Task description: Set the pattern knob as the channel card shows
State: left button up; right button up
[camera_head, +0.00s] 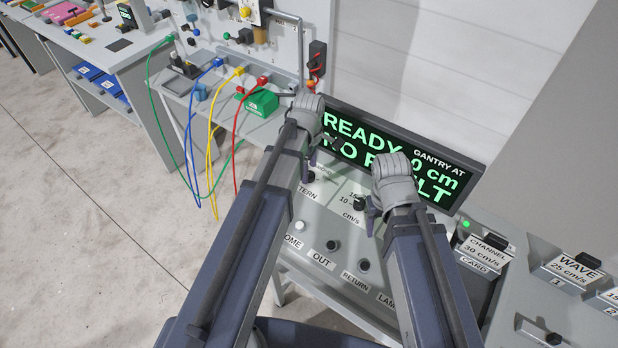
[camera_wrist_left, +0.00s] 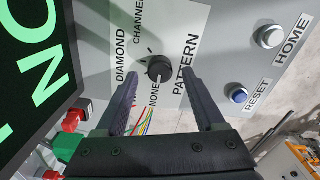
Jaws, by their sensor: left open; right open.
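The pattern knob (camera_wrist_left: 158,68) is a small black dial on the grey panel in the left wrist view. Labels DIAMOND, CHANNEL and NONE surround it, with PATTERN beside it; another label is partly hidden by a finger. A pale mark on the knob appears to face NONE. My left gripper (camera_wrist_left: 160,80) is open, its fingers on either side of the knob, apparently short of touching it. In the head view my left gripper (camera_head: 314,152) is over the panel's upper left. The channel card (camera_head: 484,252) reads CHANNEL, 30 cm/s. My right gripper (camera_head: 371,216) is open and empty above the panel.
A speed knob (camera_head: 358,203) is close to my right gripper. The display (camera_head: 441,183) behind the grippers shows READY and GANTRY AT, partly covered. Panel buttons (camera_head: 333,245) line the front. A wave card (camera_head: 572,268) is at right. Coloured cables (camera_head: 211,125) hang at left.

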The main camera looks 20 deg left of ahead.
pick_arm(q)
jog(key=shift+f+b, duration=0.5)
jog(key=shift+f, duration=0.4)
jog(key=shift+c, duration=0.4)
grip_shut()
